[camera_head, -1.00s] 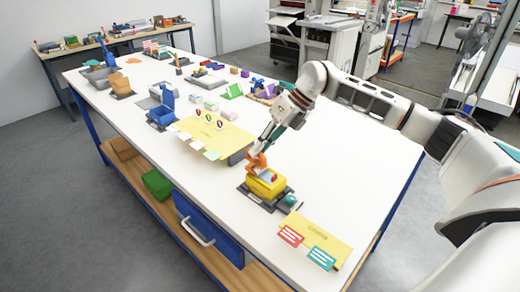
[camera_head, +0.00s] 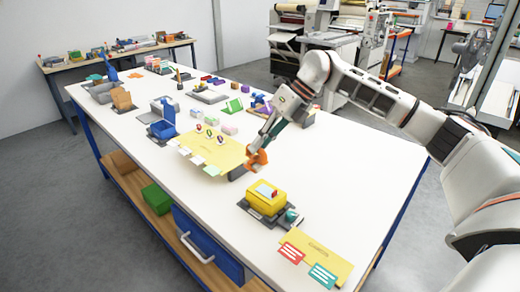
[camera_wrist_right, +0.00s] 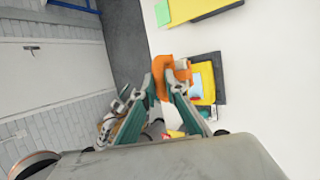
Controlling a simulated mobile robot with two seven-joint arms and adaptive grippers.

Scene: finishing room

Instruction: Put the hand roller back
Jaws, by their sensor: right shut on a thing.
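My right gripper (camera_head: 257,155) is shut on an orange thing (camera_head: 256,161), which looks like the hand roller; its full shape is hard to make out. In the right wrist view the orange piece (camera_wrist_right: 164,76) sits between the fingertips of my right gripper (camera_wrist_right: 163,88). It is held above the white table (camera_head: 350,180), between a yellow board (camera_head: 222,150) and a yellow block (camera_head: 266,198). My left gripper is not in view.
A teal round thing (camera_head: 291,216) sits beside the yellow block. A yellow sheet (camera_head: 318,255) with red and teal cards lies at the front corner. Blue and orange holders (camera_head: 162,130) stand farther left. The right side of the table is clear.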

